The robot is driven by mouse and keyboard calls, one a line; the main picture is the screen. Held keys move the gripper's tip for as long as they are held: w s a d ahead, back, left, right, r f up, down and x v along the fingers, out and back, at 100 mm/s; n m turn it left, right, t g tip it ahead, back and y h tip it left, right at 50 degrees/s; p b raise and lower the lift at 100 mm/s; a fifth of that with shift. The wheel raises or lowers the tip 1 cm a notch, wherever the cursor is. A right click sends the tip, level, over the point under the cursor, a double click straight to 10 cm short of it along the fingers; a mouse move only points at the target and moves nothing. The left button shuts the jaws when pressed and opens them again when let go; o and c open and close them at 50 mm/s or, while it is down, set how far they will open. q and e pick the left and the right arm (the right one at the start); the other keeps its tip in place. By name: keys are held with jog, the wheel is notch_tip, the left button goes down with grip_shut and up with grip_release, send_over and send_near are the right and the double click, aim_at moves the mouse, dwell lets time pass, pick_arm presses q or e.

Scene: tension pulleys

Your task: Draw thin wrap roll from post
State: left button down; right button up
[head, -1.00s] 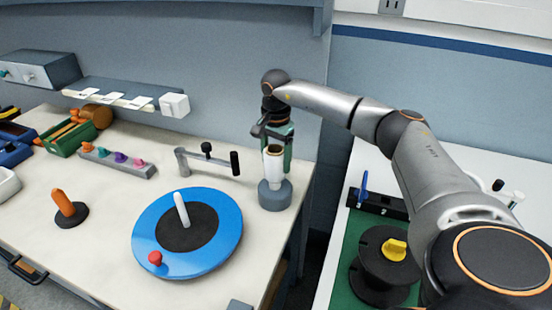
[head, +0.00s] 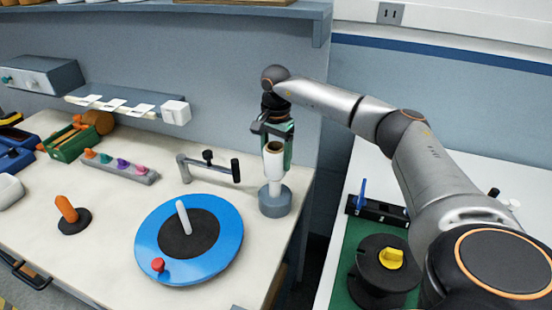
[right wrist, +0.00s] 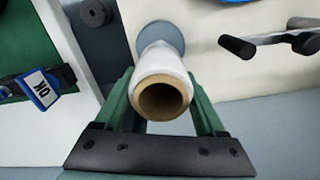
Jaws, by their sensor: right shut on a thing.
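The thin wrap roll (head: 273,165), white with a brown cardboard core, is upright over a post (head: 275,189) on a round grey-blue base (head: 275,204). A short length of the white post shows between the roll's lower end and the base. My right gripper (head: 275,152), with green fingers, is shut on the roll from above, one finger on each side. The right wrist view looks down into the open core of the roll (right wrist: 162,74), with the base (right wrist: 164,34) beyond it. I cannot see whether the post's tip is still inside the core. My left gripper is out of view.
A dark handled bracket (head: 210,167) stands just left of the post. A blue turntable (head: 220,250) with a pale peg lies in front. On the right, a green mat (head: 349,246) carries a black spool (head: 380,284) with a yellow knob.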

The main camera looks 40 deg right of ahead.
aim_at(276, 145)
jog(key=shift+r, duration=0.1)
dwell(0.5)
jog(key=shift+r, duration=1.7)
jog(key=shift+r, duration=0.1)
jog(key=shift+r, duration=1.15)
notch_tip(276, 145, up, 4)
